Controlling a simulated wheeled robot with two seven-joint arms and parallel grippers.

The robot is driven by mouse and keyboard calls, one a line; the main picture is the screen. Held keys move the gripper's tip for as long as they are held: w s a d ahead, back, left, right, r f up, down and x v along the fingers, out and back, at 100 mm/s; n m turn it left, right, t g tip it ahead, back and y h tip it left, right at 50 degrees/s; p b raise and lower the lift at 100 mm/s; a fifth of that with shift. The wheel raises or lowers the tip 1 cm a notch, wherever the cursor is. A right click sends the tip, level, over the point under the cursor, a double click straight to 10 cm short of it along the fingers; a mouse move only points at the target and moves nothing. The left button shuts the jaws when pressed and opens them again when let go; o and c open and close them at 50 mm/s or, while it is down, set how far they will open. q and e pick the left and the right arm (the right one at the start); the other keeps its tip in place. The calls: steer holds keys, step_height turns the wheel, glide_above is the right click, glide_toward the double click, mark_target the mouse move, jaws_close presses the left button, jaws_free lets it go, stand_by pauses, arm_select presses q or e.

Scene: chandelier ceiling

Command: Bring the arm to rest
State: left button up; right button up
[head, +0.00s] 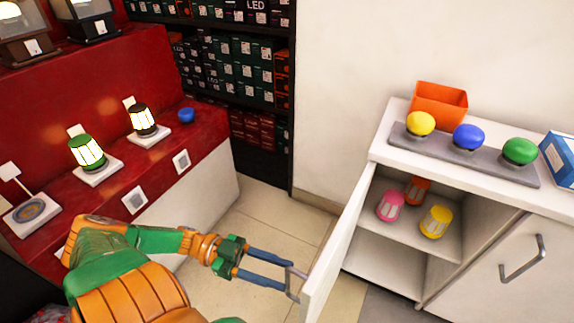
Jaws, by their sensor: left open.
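My left arm (130,272), orange and green, comes in from the lower left and reaches toward the middle. My left gripper (288,275) is open, with two blue-grey fingers pointing right. Its fingertips are at the grey handle (293,284) of the open white cabinet door (335,252). I cannot tell whether they touch the handle. Nothing else shows between the fingers. My right gripper is not in view.
The open white cabinet (385,268) holds pink (390,206), yellow (436,221) and orange (418,189) lamps. On its top are an orange bin (439,104) and a grey board (455,157) with yellow, blue and green domes. A red display counter (110,185) stands left. Floor (262,218) between is clear.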

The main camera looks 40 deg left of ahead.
arm_select(q)
steer(key=v, duration=0.4)
steer(key=shift+s+a+b, duration=0.1)
steer(key=shift+a+b, duration=0.15)
steer(key=shift+b, duration=0.05)
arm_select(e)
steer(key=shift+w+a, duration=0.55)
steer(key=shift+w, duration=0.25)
